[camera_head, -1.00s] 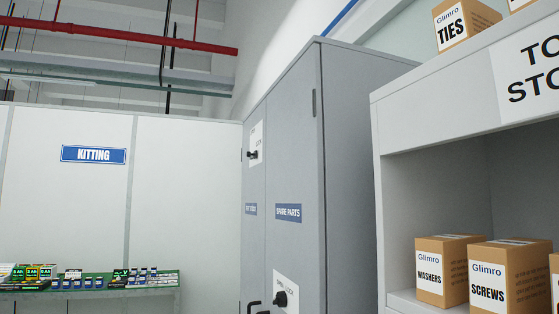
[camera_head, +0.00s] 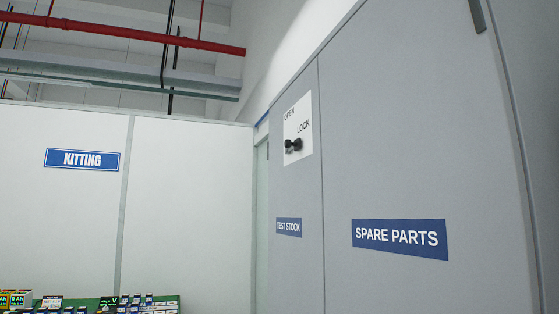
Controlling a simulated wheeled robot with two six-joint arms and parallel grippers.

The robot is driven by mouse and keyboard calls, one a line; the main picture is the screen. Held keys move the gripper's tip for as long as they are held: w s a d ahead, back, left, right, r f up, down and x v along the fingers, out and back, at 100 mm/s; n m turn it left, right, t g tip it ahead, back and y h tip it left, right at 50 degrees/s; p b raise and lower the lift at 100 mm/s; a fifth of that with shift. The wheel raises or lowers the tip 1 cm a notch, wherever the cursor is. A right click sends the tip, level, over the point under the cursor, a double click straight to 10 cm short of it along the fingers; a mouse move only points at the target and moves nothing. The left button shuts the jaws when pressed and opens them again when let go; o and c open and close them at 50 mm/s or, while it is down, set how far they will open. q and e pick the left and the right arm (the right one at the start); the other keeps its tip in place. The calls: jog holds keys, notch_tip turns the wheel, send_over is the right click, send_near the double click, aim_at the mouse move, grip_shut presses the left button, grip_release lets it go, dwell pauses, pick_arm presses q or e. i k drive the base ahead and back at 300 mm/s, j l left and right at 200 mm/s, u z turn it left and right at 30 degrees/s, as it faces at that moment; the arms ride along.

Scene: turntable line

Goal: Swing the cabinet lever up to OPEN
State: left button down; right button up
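The grey cabinet (camera_head: 400,150) fills the right half of the head view. Its left door has a blue TEST STOCK label (camera_head: 289,227) and its right door a blue SPARE PARTS label (camera_head: 400,238). A black lever (camera_head: 293,145) sits on a white plate (camera_head: 298,125) high on the left door. The plate reads OPEN at its upper left and LOCK at its right. The lever lies roughly level, with its knob to the right, below the word LOCK. Neither of my grippers is in view.
A white partition wall (camera_head: 190,200) with a blue KITTING sign (camera_head: 82,159) stands at the left. Below it, several small boxes (camera_head: 125,303) show at the bottom edge. A red pipe (camera_head: 120,33) runs overhead. The floor is out of view.

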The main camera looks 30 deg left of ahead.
aim_at(289, 146)
jog(key=i+j, duration=0.2)
jog(key=j, duration=0.15)
jog(key=i+j, duration=0.15)
jog(key=j, duration=0.2)
jog(key=i+j, duration=0.2)
jog(key=j, duration=0.15)
jog(key=i+j, duration=0.15)
jog(key=j, duration=0.2)
